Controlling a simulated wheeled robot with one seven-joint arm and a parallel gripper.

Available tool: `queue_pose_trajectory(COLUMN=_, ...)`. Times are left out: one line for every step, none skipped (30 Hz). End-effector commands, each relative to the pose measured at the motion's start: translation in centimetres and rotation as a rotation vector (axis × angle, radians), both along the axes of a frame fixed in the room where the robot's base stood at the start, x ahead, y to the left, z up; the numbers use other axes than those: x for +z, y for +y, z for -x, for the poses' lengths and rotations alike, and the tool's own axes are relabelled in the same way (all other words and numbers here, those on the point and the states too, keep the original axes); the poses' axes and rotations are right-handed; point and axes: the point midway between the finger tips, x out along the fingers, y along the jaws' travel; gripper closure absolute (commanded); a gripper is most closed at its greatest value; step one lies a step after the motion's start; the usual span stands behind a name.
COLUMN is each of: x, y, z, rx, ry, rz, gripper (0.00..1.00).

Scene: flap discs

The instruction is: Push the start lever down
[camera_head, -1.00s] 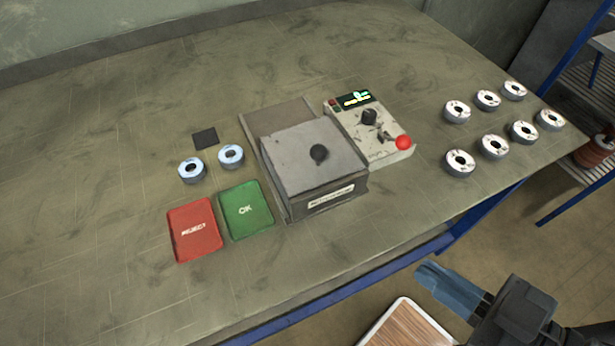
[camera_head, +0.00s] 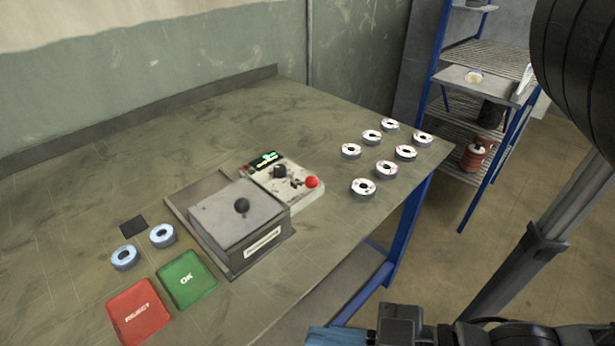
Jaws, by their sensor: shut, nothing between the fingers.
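The control box (camera_head: 276,192) is a worn pale unit on the bench with a small lit display (camera_head: 264,160) and a dark knob (camera_head: 279,171). A lever with a red ball end (camera_head: 312,182) sits at its right side and looks to be the start lever. Its exact tilt is hard to tell. My gripper (camera_head: 335,337) shows only in part at the bottom edge, with blue fingers shut and empty. It is in front of the bench, well apart from the lever.
Several flap discs (camera_head: 363,187) lie at the right. Two bluish discs (camera_head: 125,257), a red REJECT tray (camera_head: 138,312) and a green OK tray (camera_head: 186,279) lie left. A shelf rack (camera_head: 480,77) stands behind.

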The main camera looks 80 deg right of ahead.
Motion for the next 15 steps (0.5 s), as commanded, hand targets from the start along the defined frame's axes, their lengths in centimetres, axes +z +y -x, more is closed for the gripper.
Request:
queue_pose_trajectory(x=-0.4, y=0.4, z=-1.6, rx=-0.031, ry=-0.019, rz=-0.044, gripper=1.0)
queue_pose_trajectory(x=-0.6, y=0.6, z=-2.6, rx=-0.047, ry=-0.026, rz=-0.073, gripper=1.0)
queue_pose_trajectory(x=-0.9, y=1.0, z=-4.1, rx=-0.069, ry=-0.038, rz=-0.116, gripper=1.0)
queue_pose_trajectory(x=-1.1, y=1.3, z=-5.3, rx=-0.084, ry=-0.048, rz=-0.15, gripper=1.0)
queue_pose_trajectory(x=-1.1, y=1.6, z=-6.5, rx=-0.097, ry=-0.059, rz=-0.185, gripper=1.0)
queue_pose_trajectory(x=-1.1, y=1.9, z=-8.2, rx=-0.111, ry=-0.073, rz=-0.23, gripper=1.0)
queue_pose_trajectory(x=-1.1, y=2.1, z=-9.5, rx=-0.12, ry=-0.085, rz=-0.265, gripper=1.0)
queue_pose_trajectory(x=-1.0, y=2.3, z=-10.8, rx=-0.125, ry=-0.095, rz=-0.295, gripper=1.0)
queue_pose_trajectory(x=-0.8, y=2.6, z=-12.6, rx=-0.13, ry=-0.109, rz=-0.337, gripper=1.0)
queue_pose_trajectory(x=-0.6, y=2.7, z=-13.9, rx=-0.131, ry=-0.121, rz=-0.365, gripper=1.0)
queue_pose_trajectory(x=-0.3, y=2.9, z=-15.2, rx=-0.13, ry=-0.133, rz=-0.393, gripper=1.0)
queue_pose_trajectory(x=0.2, y=3.0, z=-16.9, rx=-0.126, ry=-0.149, rz=-0.428, gripper=1.0)
queue_pose_trajectory(x=0.6, y=3.1, z=-18.2, rx=-0.122, ry=-0.161, rz=-0.453, gripper=1.0)
queue_pose_trajectory(x=1.0, y=3.1, z=-19.5, rx=-0.115, ry=-0.174, rz=-0.475, gripper=1.0)
queue_pose_trajectory(x=1.7, y=3.1, z=-21.2, rx=-0.104, ry=-0.188, rz=-0.502, gripper=1.0)
